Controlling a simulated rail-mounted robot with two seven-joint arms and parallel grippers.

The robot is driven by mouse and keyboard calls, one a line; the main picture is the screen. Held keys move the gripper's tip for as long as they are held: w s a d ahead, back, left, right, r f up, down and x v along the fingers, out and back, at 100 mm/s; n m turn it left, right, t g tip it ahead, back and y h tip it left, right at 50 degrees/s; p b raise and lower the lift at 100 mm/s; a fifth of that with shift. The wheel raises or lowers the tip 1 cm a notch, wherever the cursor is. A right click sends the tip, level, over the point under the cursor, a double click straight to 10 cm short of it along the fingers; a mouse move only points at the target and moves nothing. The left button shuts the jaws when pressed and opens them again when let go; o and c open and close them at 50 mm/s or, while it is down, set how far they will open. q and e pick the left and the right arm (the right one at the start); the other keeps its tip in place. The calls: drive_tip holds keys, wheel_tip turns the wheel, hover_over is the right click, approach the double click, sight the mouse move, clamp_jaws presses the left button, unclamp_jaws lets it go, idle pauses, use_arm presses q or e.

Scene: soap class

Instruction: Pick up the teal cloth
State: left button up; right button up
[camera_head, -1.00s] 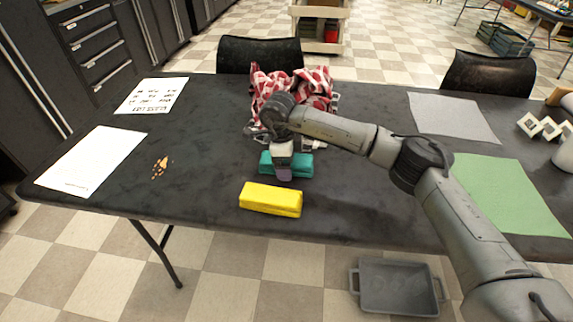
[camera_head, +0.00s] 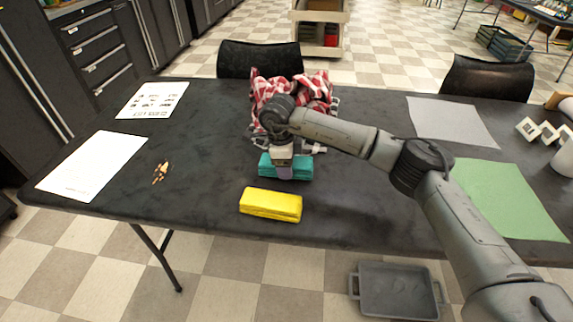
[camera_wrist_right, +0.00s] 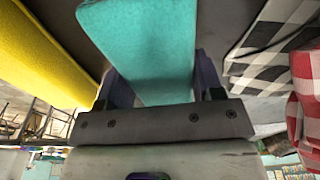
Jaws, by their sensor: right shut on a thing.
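The teal cloth (camera_head: 301,168) is a folded block on the dark table, just behind the yellow cloth. My right gripper (camera_head: 284,171) comes down over it from above, with its fingers astride it. In the right wrist view the teal cloth (camera_wrist_right: 150,50) runs between the two fingers of my right gripper (camera_wrist_right: 158,88), which is shut on it. Whether the cloth touches the table is hard to tell. My left gripper is not in view.
A yellow folded cloth (camera_head: 270,205) lies close in front. A red-and-white checked cloth (camera_head: 318,92) is bunched behind. A green sheet (camera_head: 510,198) and a grey sheet (camera_head: 452,120) lie to the right, white papers (camera_head: 90,165) to the left.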

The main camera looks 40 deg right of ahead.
drive_tip(key=r, duration=0.1)
drive_tip(key=r+p, duration=0.1)
drive_tip(key=s+r+p, duration=0.1)
drive_tip(key=r, duration=0.1)
drive_tip(key=shift+d, duration=0.25)
drive_tip(key=s+d+r+p, duration=0.3)
drive_tip(key=s+r, duration=0.3)
drive_tip(key=s, duration=0.4)
drive_tip(key=shift+p, duration=0.7)
